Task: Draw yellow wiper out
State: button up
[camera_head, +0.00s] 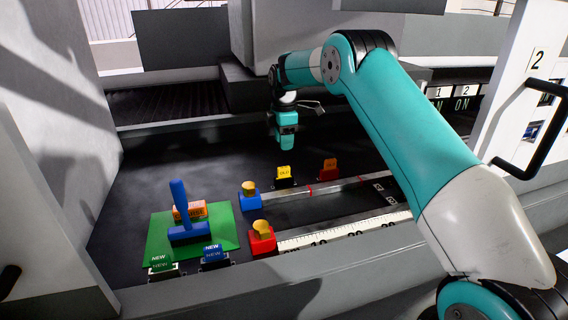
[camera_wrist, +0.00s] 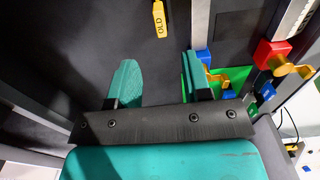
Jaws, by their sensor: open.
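The yellow wiper appears to be the yellow block marked OLD (camera_head: 284,172), which sits in a dark holder on the black machine bed. It also shows near the top middle of the wrist view (camera_wrist: 158,19), beyond my fingertips. My gripper (camera_head: 279,138) hangs above the bed, behind the yellow block in the head view. Its two teal fingers stand apart in the wrist view (camera_wrist: 162,78) with nothing between them. The yellow block is apart from the fingers. Its lower part is hidden in the holder.
An orange-red block (camera_head: 328,168) stands right of the yellow one. A blue clamp (camera_head: 249,200) and red clamp (camera_head: 262,241) with yellow knobs sit by the rails. A blue-handled tool (camera_head: 179,205) stands on a green mat (camera_head: 158,241). Blue (camera_head: 213,256) and green (camera_head: 161,266) NEW blocks are in front.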

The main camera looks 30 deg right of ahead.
aim_at(284, 167)
notch_tip(284, 167, down, 10)
jog(key=shift+f+p, duration=0.25)
jog(key=shift+p, duration=0.95)
jog(key=shift+r, duration=0.1)
grip_shut()
